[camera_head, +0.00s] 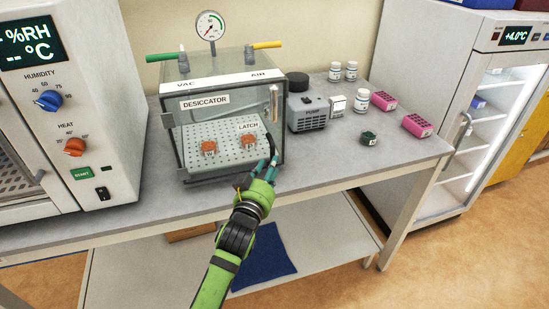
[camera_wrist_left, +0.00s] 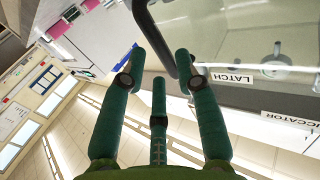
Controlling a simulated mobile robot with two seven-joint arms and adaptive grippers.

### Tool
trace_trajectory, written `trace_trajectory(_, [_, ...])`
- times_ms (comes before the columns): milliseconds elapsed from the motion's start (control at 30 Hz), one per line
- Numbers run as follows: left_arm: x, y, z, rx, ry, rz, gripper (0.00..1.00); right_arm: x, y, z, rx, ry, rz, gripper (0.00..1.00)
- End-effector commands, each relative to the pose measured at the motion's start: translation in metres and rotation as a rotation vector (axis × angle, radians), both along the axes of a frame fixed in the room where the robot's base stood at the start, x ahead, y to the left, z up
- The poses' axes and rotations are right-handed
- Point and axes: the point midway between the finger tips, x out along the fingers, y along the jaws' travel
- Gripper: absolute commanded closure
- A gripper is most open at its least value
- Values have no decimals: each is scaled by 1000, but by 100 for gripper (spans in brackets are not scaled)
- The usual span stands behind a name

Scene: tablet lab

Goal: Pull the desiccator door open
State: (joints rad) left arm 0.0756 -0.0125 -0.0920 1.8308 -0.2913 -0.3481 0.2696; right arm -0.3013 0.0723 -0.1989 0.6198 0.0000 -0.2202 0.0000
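The desiccator (camera_head: 228,165) is a clear box on the bench with a front panel labelled DESICCATOR and LATCH (camera_head: 248,126). Its door appears shut. A pale vertical piece (camera_head: 273,103) sits at the upper right of the front. My left gripper (camera_head: 264,166), green with teal fingers, is at the lower right of the front. In the left wrist view, a dark curved handle (camera_wrist_left: 158,40) reaches between the spread fingertips, with the LATCH label (camera_wrist_left: 233,78) beside it. The fingers are apart, and I cannot tell whether they touch the handle. My right gripper is out of view.
A grey pump (camera_head: 307,113) stands close to the desiccator's right. White bottles (camera_head: 361,99), pink racks (camera_head: 417,125) and a dark green item (camera_head: 368,136) lie farther right. A white oven-like cabinet (camera_head: 95,95) stands left. Floor in front is clear.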

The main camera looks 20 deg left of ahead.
Motion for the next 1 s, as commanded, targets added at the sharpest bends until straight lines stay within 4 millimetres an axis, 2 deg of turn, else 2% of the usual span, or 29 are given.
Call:
trace_trajectory(100, [19,0,2,0,0,0,68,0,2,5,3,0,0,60])
trace_trajectory(300, [40,0,1,1,0,0,68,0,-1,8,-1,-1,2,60])
trace_trajectory(667, [46,0,-1,0,1,0,68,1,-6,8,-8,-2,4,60])
trace_trajectory(700, [46,0,-1,0,1,0,72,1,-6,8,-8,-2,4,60])
trace_trajectory(767, [46,0,-1,0,1,0,96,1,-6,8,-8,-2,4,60])
trace_trajectory(800, [45,0,-1,0,1,0,100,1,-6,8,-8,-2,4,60])
trace_trajectory(1000, [45,0,0,1,2,-2,100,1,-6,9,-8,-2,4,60])
